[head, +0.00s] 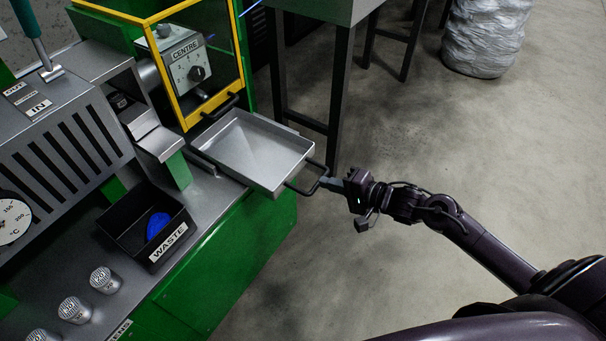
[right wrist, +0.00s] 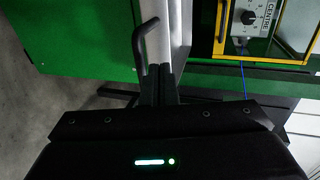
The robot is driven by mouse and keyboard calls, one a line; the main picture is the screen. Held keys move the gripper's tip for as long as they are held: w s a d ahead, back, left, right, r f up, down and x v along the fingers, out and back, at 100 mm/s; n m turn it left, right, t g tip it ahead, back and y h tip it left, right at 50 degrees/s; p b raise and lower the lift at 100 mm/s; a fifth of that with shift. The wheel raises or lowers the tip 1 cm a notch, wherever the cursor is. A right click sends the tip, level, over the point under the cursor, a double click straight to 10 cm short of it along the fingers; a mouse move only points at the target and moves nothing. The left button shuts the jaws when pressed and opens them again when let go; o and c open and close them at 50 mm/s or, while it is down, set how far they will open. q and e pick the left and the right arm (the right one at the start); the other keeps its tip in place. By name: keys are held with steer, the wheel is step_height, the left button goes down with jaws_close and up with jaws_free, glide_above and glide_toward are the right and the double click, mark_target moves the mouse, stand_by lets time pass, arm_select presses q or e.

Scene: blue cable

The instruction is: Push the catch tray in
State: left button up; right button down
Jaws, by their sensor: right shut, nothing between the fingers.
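The catch tray (head: 255,148) is a shallow grey metal tray that sticks out from the green machine below the yellow-framed guard. It looks empty. Its black bar handle (head: 312,180) is on the near right edge. My right gripper (head: 328,182) is shut and empty, with its fingertips at the handle; I cannot tell whether they touch. In the right wrist view the shut fingers (right wrist: 160,78) point at the tray's grey edge (right wrist: 158,35), beside the black handle (right wrist: 140,45). My left gripper is not in view.
A black waste bin (head: 135,222) holding a blue piece (head: 157,225) stands on the machine bench. Several metal knobs (head: 105,280) sit at the bench front. A grey table (head: 325,10) stands behind the tray. The floor on the right is mostly clear.

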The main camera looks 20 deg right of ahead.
mark_target(293, 170)
steer(key=x, duration=0.6)
steer(key=shift+w+r+b, duration=0.15)
steer(key=shift+r+b, duration=0.15)
steer(key=shift+b, duration=0.1)
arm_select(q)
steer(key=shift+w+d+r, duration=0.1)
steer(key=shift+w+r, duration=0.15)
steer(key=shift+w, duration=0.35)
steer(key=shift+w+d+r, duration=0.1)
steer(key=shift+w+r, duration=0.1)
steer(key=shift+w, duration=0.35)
arm_select(e)
steer(key=shift+w+a, duration=0.6)
steer(key=shift+w, duration=0.05)
